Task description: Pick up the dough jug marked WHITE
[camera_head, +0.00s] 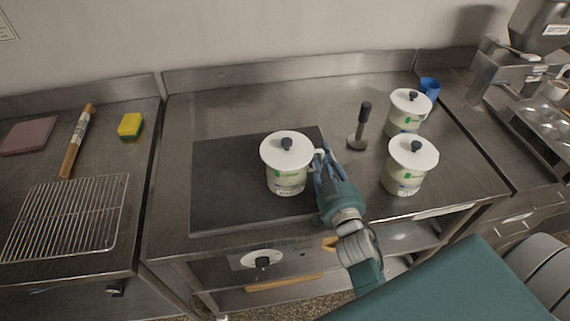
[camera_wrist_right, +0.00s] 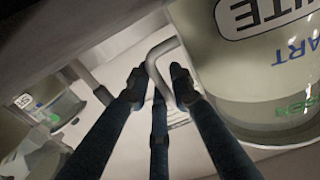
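A white lidded jug (camera_head: 287,172) with a dark lid knob stands upright on the dark mat. In the right wrist view, the jug (camera_wrist_right: 235,75) shows upside-down lettering ending in "ITE", in a black frame. My right gripper (camera_head: 322,166) is at this jug's right side, at its handle. In the right wrist view its dark fingers (camera_wrist_right: 158,85) are apart, with the bent handle (camera_wrist_right: 154,60) between them. Firm contact does not show. Two similar lidded jugs stand to the right, one nearer (camera_head: 405,180) and one farther (camera_head: 402,122); their marks are too small to read. My left gripper is not in view.
A tamper-like tool (camera_head: 359,132) stands between the jugs, and a blue cup (camera_head: 429,87) is behind the far jug. The dark mat (camera_head: 222,190) is clear left of the jug. A wire rack (camera_head: 66,215), brush (camera_head: 76,145) and sponge (camera_head: 130,125) lie on the left counter.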

